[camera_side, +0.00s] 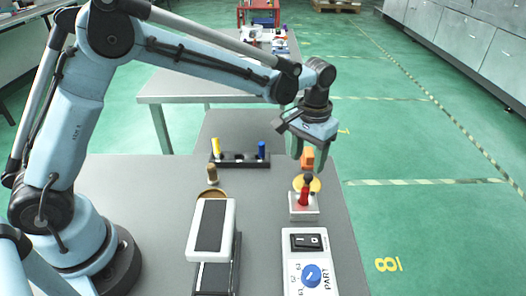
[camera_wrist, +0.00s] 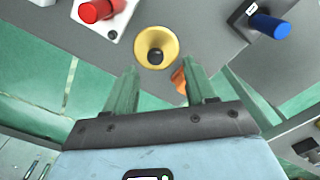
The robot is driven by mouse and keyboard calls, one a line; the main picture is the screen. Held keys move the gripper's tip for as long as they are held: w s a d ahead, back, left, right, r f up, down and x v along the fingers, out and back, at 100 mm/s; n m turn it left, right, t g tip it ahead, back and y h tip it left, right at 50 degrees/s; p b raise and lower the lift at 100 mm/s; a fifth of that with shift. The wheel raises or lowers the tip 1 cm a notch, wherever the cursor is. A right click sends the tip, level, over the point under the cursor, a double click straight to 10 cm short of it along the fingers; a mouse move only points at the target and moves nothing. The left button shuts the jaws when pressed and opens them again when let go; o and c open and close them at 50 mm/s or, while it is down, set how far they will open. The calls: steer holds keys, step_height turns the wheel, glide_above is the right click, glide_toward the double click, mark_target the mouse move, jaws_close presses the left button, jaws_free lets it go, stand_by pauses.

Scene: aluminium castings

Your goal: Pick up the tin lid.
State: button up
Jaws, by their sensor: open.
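A round yellow-gold piece with a dark knob at its centre, which looks like the tin lid (camera_side: 315,185), lies on the grey table behind a red-handled switch. The wrist view shows the lid (camera_wrist: 168,37) from above, just beyond the fingertips, with its knob uncovered. My gripper (camera_side: 312,162) is above the lid, its green fingers apart and pointing down. In the wrist view my gripper (camera_wrist: 163,76) has nothing held between its fingers. The red handle hides part of the lid in the side view.
An orange block (camera_side: 307,158) shows between the fingers, and near the right finger (camera_wrist: 180,80). The red handle (camera_side: 304,195) stands close to the lid. A rack with yellow and blue pegs (camera_side: 238,163), a grey-topped box (camera_side: 212,226) and a control panel (camera_side: 309,262) are nearby.

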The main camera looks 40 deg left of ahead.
mark_target(308, 175)
steer(key=shift+d+f, duration=0.2)
steer(key=shift+f, duration=1.15)
steer(key=shift+d+f, duration=0.15)
steer(key=shift+f, duration=1.2)
jaws_close()
steer(key=shift+r, duration=0.1)
